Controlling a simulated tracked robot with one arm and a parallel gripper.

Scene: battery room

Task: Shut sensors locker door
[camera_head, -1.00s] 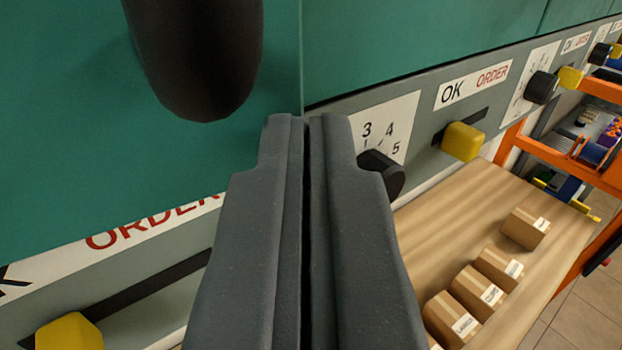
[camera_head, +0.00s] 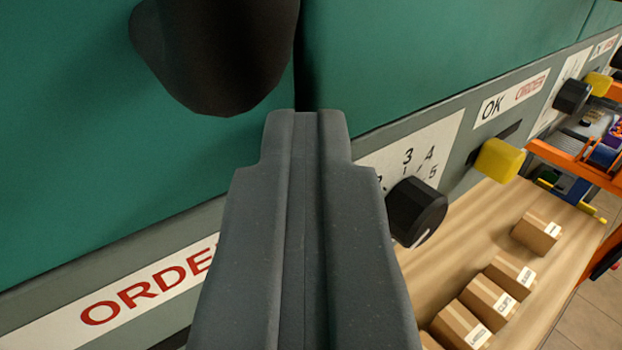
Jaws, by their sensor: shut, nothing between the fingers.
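A green locker door (camera_head: 90,140) with a dark rounded handle (camera_head: 215,50) fills the upper left. A second green panel (camera_head: 420,60) lies to its right, with a narrow dark gap between them at the top. No label in view names the sensors locker, so I cannot tell which door it is. My gripper (camera_head: 305,115) is shut and empty, pointing away from the camera, with its tips below and right of the handle, over the gap line. I cannot tell whether the tips touch the door.
Below the doors runs a grey strip with a black dial (camera_head: 416,212), a yellow slider knob (camera_head: 498,160) and an "OK ORDER" label (camera_head: 510,97). A wooden surface (camera_head: 470,240) at the lower right holds several small cardboard boxes (camera_head: 490,297). An orange rack (camera_head: 575,165) stands beyond it.

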